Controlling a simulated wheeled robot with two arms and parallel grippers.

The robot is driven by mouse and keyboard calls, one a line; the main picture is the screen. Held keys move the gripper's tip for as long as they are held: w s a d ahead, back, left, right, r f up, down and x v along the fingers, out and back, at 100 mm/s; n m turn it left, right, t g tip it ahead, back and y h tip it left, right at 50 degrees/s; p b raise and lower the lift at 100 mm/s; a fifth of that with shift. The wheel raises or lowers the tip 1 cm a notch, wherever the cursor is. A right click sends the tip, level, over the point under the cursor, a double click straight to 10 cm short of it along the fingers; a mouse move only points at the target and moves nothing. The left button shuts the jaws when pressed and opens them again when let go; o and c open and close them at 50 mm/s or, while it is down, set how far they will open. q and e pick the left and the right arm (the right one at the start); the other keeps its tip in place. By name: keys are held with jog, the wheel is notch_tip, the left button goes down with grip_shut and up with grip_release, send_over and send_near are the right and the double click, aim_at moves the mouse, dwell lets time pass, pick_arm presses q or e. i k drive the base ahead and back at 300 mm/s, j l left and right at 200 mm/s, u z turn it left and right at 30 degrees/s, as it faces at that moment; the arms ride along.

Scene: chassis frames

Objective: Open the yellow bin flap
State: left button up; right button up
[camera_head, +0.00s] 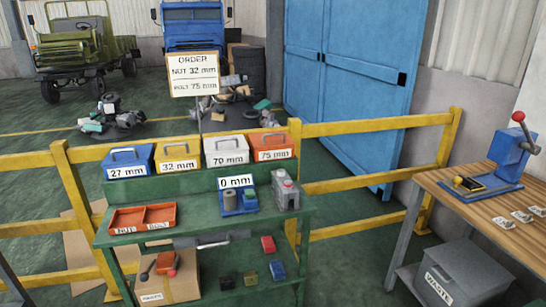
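The yellow bin (177,164) stands in the row of bins on the top shelf of the green rack, between the blue and white bins. Its front label reads 32 mm. A handle shows on its sloping flap (175,149), which looks closed. I cannot see inside the bin. Neither of my grippers can be made out in this view.
A blue bin (128,171), a white bin (227,160) and a red bin (271,154) share the shelf. A sign (193,77) stands behind them. The green rack (180,229) holds an orange tray (142,218). A yellow rail (370,125) runs behind. A wooden workbench (470,205) stands right.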

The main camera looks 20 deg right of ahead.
aim_at(187, 148)
jog(key=i+j, duration=0.25)
jog(key=i, duration=0.2)
jog(key=i+j, duration=0.3)
jog(key=i, duration=0.15)
jog(key=i+j, duration=0.25)
jog(key=i, duration=0.2)
